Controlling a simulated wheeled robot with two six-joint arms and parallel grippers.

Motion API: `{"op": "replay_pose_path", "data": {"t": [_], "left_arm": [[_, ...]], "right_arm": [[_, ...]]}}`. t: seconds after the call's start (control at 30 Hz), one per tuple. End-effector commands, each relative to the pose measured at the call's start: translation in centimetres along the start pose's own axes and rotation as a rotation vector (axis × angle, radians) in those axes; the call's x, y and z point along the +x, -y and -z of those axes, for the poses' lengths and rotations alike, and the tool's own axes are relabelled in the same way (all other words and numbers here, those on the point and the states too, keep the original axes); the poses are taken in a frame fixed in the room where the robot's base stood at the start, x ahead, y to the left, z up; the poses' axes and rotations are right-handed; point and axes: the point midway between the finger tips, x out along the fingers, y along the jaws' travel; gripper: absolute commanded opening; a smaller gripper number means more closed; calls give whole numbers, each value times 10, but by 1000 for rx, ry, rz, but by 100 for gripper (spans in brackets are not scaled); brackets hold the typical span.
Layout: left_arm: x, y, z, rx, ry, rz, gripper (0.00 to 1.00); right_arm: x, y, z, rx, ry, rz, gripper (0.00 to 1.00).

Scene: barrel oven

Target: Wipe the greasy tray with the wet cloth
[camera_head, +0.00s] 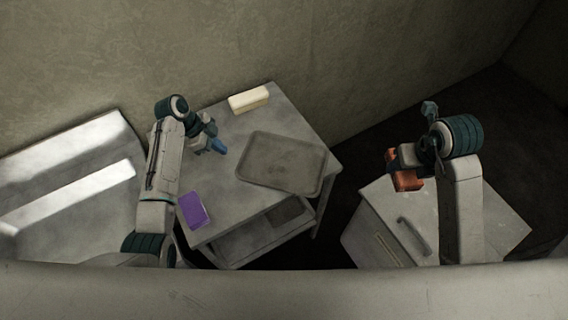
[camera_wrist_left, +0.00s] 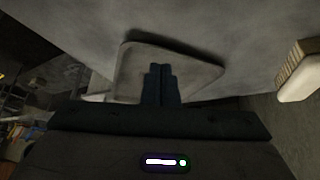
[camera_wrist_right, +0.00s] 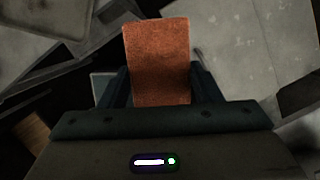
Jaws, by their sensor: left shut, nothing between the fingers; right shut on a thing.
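The grey rectangular tray (camera_head: 283,163) lies flat on the table; it shows ahead of the fingers in the left wrist view (camera_wrist_left: 132,78) and at the top left of the right wrist view (camera_wrist_right: 45,18). My left gripper (camera_head: 219,147) is shut and empty, just left of the tray. My right gripper (camera_wrist_right: 160,75) is shut on a rough orange-brown block-like piece (camera_wrist_right: 158,50), away from the tray, above the cabinet at the right. I cannot tell whether this piece is the wet cloth. A flat purple piece (camera_head: 194,210) lies at the table's near left edge.
A cream brush-like block (camera_head: 249,98) lies at the table's back edge, also at the right of the left wrist view (camera_wrist_left: 298,80). A cabinet (camera_head: 465,215) with a dark handle (camera_head: 414,236) stands right of the table (camera_head: 240,205), with a dark gap between.

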Motion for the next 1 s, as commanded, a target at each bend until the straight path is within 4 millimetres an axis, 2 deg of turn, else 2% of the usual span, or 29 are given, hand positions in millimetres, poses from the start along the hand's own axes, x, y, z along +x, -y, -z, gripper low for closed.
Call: {"op": "replay_pose_path", "data": {"t": [0.2, 0.4, 0.5, 0.7, 1.0], "left_arm": [[-43, 1, -4, 2, 4, 7, 0], [-82, 0, -3, 2, 5, 5, 0], [-95, 0, -2, 1, 3, 3, 0], [-106, 0, 0, 0, 2, 1, 0], [-106, 0, 0, 0, 2, 0, 0]], "right_arm": [[24, 0, 7, 0, 0, 0, 40], [38, 0, 10, 0, 0, 0, 40], [42, 0, 12, 0, 0, 0, 40], [43, 0, 12, 0, 0, 0, 40], [43, 0, 12, 0, 0, 0, 40]]}}
